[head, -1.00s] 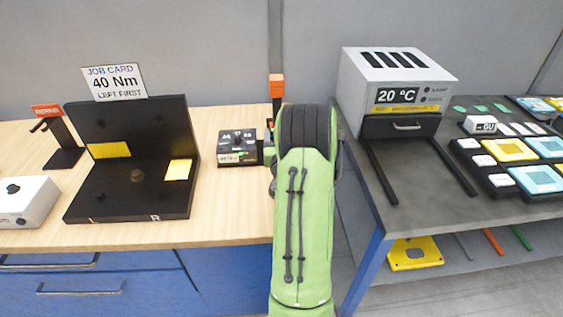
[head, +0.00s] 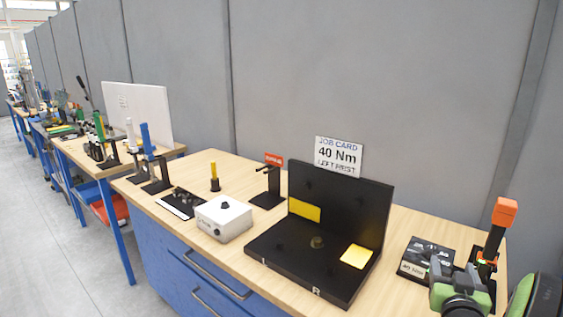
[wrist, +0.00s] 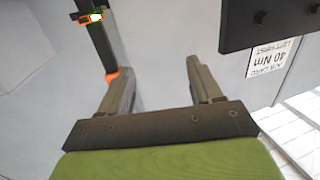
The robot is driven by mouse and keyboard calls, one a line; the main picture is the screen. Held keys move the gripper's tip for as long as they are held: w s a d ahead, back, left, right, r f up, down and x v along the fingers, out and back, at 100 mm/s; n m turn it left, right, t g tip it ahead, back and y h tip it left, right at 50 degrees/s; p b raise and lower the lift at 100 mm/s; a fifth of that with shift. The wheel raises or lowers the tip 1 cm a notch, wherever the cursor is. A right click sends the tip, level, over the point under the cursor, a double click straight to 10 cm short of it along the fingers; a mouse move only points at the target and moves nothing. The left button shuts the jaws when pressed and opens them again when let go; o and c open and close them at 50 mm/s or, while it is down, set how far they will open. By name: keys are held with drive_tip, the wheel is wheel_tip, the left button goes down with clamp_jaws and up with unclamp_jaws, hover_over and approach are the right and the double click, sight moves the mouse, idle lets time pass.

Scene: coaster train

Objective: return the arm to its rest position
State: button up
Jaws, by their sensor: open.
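My gripper (wrist: 160,88) shows in the wrist view with its two grey fingers spread apart and nothing between them. Part of my green and black arm shows at the bottom right corner of the head view; the fingers cannot be made out there. In the wrist view, the fingers point toward a grey surface, and the scene appears upside down. A dark post with orange parts (wrist: 97,45) shows beyond the left finger. The job card (wrist: 270,57) shows upside down at the right.
The wooden bench (head: 215,165) holds a black L-shaped fixture (head: 340,225), a white box (head: 224,220) and a dark box (head: 427,258). An orange-topped upright tool (head: 503,215) stands close to my arm. Another bench with tools stands at the left, beside open floor (head: 60,240).

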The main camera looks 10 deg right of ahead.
drive_tip(key=w+a+r+n+g+y+p, duration=0.1)
drive_tip(key=a+r+n+y+p, duration=0.25)
drive_tip(key=a, duration=0.75)
drive_tip(key=a+r+n+g+y, duration=0.15)
drive_tip(key=a+n+y, duration=0.35)
drive_tip(key=a, duration=0.7)
drive_tip(key=s+a+r+m+g+p, duration=0.1)
drive_tip(key=s+a+g+p, duration=0.1)
drive_tip(key=s, duration=0.7)
drive_tip(key=s+a+m+g+y+p, duration=0.1)
drive_tip(key=s+a+g, duration=0.3)
drive_tip(key=s, duration=0.6)
drive_tip(key=shift+a+r+p, duration=0.35)
drive_tip(key=shift+p, duration=0.1)
drive_tip(key=shift+s, duration=0.1)
